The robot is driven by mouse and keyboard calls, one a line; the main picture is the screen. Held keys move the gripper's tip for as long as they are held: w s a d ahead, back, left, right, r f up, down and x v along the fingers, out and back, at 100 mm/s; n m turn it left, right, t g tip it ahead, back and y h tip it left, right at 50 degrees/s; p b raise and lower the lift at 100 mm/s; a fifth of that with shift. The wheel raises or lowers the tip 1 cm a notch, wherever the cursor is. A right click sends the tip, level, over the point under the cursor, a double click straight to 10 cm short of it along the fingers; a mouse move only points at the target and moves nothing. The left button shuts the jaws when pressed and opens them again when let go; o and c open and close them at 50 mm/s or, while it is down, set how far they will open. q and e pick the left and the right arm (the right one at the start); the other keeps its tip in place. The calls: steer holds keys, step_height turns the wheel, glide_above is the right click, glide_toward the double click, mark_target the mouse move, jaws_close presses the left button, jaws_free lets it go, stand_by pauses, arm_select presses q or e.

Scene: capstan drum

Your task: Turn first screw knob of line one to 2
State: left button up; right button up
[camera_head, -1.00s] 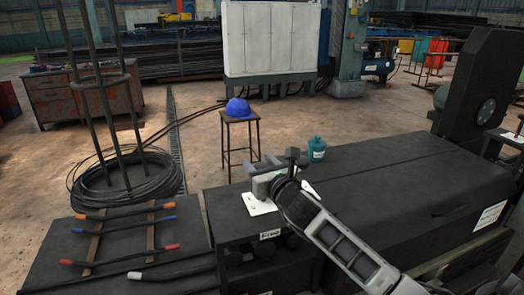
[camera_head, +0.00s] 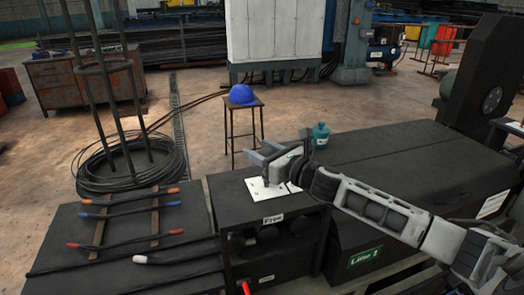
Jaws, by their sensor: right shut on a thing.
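The white dial plate (camera_head: 256,190) lies on top of the dark cabinet, above a label that reads "Free" (camera_head: 272,220). My right gripper (camera_head: 272,160) is low over this plate, its arm coming in from the right. It is shut on the screw knob at the plate, which the gripper mostly hides. The marks on the plate are too small to read. A green sign (camera_head: 365,256) with "Line" and a number that I cannot read surely is on the cabinet's front at the right. My left gripper is not in view.
A teal canister (camera_head: 320,134) stands on the bench just behind my right gripper. A stool with a blue helmet (camera_head: 242,95) stands behind the cabinet. Dark round knobs (camera_head: 267,234) sit on the cabinet's front. Wire bundles (camera_head: 130,202) lie on the left table.

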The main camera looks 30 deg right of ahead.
steer(key=o, duration=1)
steer(key=shift+s+f, duration=0.1)
steer(key=shift+s, duration=0.3)
steer(key=b+v, duration=0.1)
steer(key=v, duration=1.4)
steer(key=shift+d, duration=0.1)
steer(key=shift+c, duration=0.2)
